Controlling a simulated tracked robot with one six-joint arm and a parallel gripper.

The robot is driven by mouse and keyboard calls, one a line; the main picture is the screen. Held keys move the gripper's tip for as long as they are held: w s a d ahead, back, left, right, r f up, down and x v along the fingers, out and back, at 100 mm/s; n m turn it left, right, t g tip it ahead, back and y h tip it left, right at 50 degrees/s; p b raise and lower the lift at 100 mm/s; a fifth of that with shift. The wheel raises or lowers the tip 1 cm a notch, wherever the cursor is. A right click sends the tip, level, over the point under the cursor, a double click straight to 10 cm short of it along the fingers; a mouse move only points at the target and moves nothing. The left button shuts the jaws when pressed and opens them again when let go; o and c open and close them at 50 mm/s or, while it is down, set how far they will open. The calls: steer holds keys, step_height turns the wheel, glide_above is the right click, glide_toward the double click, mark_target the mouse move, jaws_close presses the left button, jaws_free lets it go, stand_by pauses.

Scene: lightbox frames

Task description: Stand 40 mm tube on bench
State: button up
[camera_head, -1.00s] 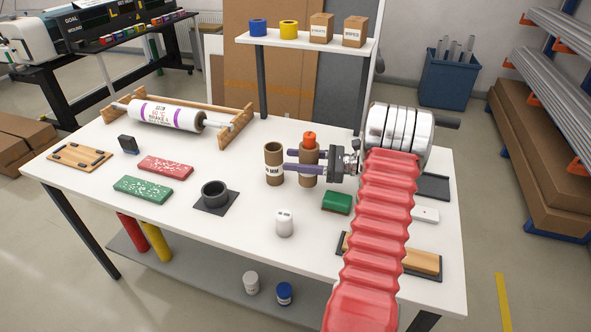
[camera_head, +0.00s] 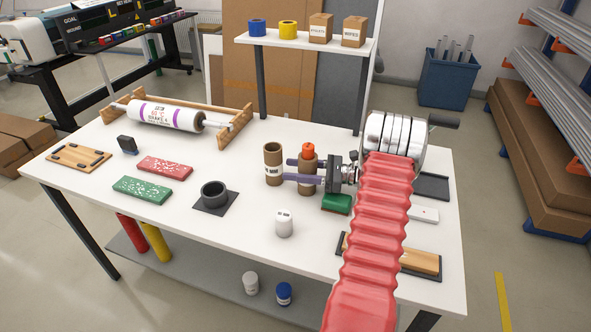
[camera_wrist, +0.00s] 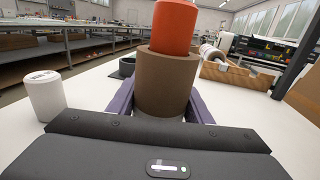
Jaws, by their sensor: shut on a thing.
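A brown cardboard tube (camera_head: 307,187) with an orange cylinder (camera_head: 308,150) standing up out of its top is upright between the two purple fingers of my gripper (camera_head: 304,171). In the wrist view the tube (camera_wrist: 164,85) sits between the fingers, with the orange cylinder (camera_wrist: 174,27) above it. My gripper is shut on the brown tube. The tube's foot is low over the bench (camera_head: 240,240); I cannot tell if it touches. A second brown tube (camera_head: 273,176), with a label I cannot read surely, stands upright just left of it.
A green block (camera_head: 337,203) lies close in front of my gripper. A dark ring (camera_head: 214,194) sits on a black mat to the left. A white roll (camera_head: 166,115) rests in a wooden cradle behind. The bench's front middle is clear.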

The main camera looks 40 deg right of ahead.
steer(key=o, duration=1.1)
steer(key=v, duration=1.2)
steer(key=shift+r, duration=0.1)
steer(key=shift+s, duration=0.15)
